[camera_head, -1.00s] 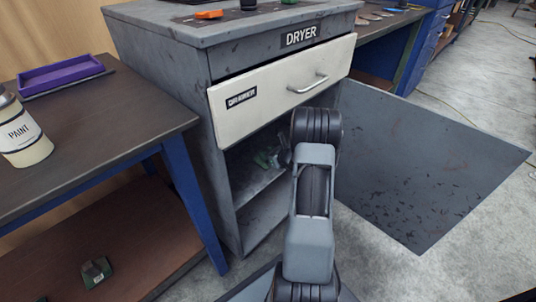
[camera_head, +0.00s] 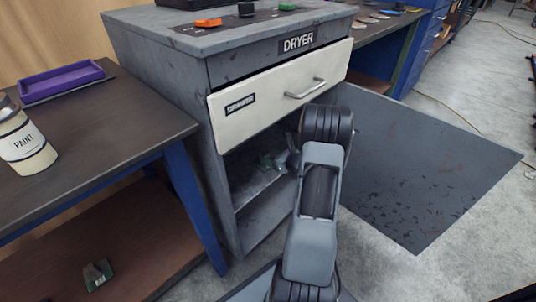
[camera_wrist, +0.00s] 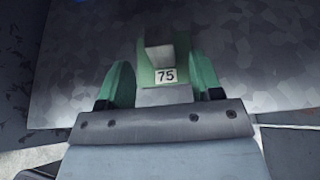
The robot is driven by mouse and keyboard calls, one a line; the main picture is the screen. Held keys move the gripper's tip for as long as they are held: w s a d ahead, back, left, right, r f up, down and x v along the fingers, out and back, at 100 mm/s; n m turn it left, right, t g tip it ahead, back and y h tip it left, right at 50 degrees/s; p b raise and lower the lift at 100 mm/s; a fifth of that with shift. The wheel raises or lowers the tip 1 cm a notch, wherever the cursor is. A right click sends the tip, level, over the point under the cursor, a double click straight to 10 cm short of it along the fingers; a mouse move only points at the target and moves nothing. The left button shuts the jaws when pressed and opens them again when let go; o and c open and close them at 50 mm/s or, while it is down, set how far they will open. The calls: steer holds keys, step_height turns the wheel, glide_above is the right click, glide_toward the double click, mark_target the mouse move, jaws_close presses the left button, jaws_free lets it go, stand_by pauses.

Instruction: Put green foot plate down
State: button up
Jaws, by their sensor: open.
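The green foot plate (camera_wrist: 163,58), with a pale part and a "75" label, stands between the fingers of my gripper (camera_wrist: 163,85) in the wrist view. The gripper is open, with a green finger on each side of the plate. I cannot tell whether either finger touches it. The plate rests on or just above a dark mottled surface; exact contact is hidden.
The cream drawer (camera_head: 280,88) juts out above the shelf opening.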

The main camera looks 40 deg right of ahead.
steer(key=p+v, duration=0.2)
steer(key=v, duration=0.5)
stand_by(0.5)
